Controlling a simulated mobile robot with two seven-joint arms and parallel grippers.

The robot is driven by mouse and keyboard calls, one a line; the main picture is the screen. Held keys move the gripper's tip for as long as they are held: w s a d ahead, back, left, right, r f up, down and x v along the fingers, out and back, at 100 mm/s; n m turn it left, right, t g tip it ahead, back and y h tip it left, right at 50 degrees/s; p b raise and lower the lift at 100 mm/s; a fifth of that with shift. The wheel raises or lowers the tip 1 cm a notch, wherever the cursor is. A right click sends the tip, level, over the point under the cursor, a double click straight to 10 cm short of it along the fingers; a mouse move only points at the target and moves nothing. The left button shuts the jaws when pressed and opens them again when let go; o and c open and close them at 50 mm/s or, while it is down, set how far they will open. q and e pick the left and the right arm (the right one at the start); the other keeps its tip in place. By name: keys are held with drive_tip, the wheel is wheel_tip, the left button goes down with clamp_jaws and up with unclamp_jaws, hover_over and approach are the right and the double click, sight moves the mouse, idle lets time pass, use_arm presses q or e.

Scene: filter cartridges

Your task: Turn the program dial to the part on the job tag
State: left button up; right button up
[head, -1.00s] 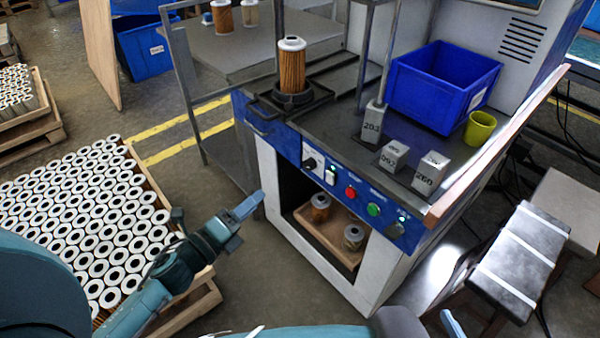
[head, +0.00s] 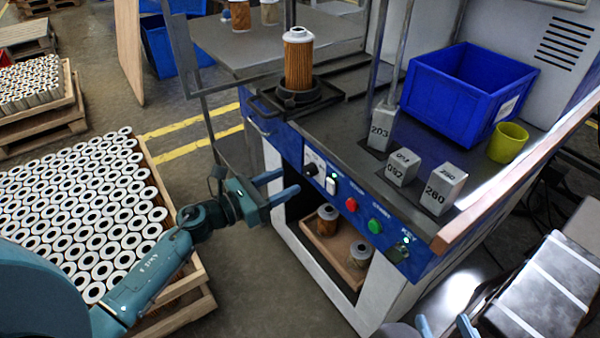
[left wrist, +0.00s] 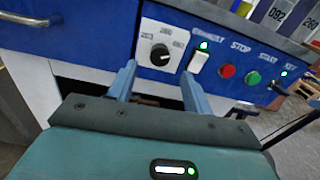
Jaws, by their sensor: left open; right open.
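The program dial (head: 311,169) is a black knob on a white plate at the left of the blue panel. In the left wrist view the dial (left wrist: 160,54) has small number labels around its top, too small to read surely; its setting is unclear. My left gripper (head: 279,184) is open, its two blue fingers pointing at the panel just left of the dial. In the left wrist view the fingertips (left wrist: 158,72) are on either side of the dial, apart from it. My right gripper (head: 446,327) is open at the bottom edge, mostly cut off. I cannot make out a job tag.
Right of the dial are a white rocker switch (left wrist: 199,61), a red button (head: 351,204), a green button (head: 375,226) and a key switch (head: 398,251). Numbered blocks (head: 443,190), a blue bin (head: 465,95) and a yellow cup (head: 507,143) stand on top.

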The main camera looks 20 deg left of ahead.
sight(306, 172)
use_arm(q)
drive_tip(key=x, duration=0.5)
drive_tip(key=shift+w+d, duration=0.1)
drive_tip(key=shift+c, duration=0.5)
drive_tip(key=c, duration=0.9)
drive_tip(key=shift+o, duration=0.2)
